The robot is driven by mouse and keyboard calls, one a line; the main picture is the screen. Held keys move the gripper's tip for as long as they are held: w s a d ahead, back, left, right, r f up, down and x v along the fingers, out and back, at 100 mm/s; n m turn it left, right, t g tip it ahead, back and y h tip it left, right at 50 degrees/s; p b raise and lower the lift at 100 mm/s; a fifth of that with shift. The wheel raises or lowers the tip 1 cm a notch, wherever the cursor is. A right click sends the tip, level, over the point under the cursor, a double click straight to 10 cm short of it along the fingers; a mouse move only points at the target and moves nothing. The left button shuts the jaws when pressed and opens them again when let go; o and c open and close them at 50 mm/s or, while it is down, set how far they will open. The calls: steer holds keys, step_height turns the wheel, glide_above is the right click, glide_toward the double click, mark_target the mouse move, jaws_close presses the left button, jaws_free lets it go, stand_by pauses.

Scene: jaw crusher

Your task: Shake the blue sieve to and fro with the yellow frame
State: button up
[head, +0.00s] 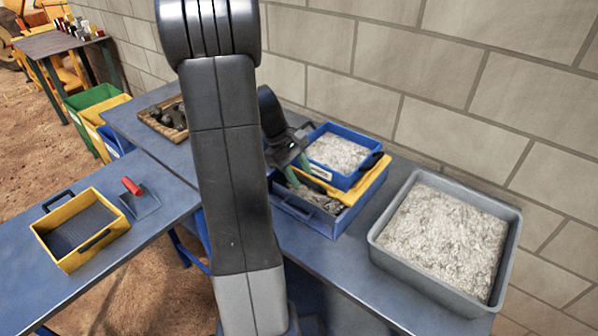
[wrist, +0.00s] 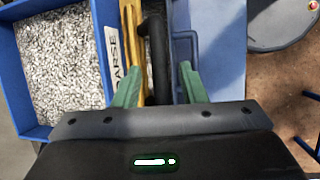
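The blue sieve (wrist: 78,8) holds pale gravel and fills the left of the wrist view, its partly cut-off label ending in "ARSE". In the head view the blue sieve (head: 345,181) sits on the yellow frame (head: 377,184). The frame's yellow edge (wrist: 129,35) shows right of the sieve in the wrist view. A black handle (wrist: 157,60) stands beside that edge; I cannot tell which part it belongs to. My gripper (wrist: 160,75) is open, green fingers apart, with the handle in line between them. In the head view my gripper (head: 297,170) is at the sieve's left side, partly hidden.
A blue tray (head: 312,224) with stones is under the frame. A large grey bin (head: 509,250) of pale gravel stands close on the right, the brick wall (head: 430,90) behind. A yellow sieve (head: 78,262) and a red-handled scraper (head: 140,200) lie on the left bench.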

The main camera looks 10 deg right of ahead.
jaws_close()
steer(key=s+a, duration=0.1)
steer(key=a, duration=0.1)
steer(key=s+a, duration=0.2)
steer(key=shift+s+a, duration=0.25)
jaws_free()
steer(key=v, duration=1.4)
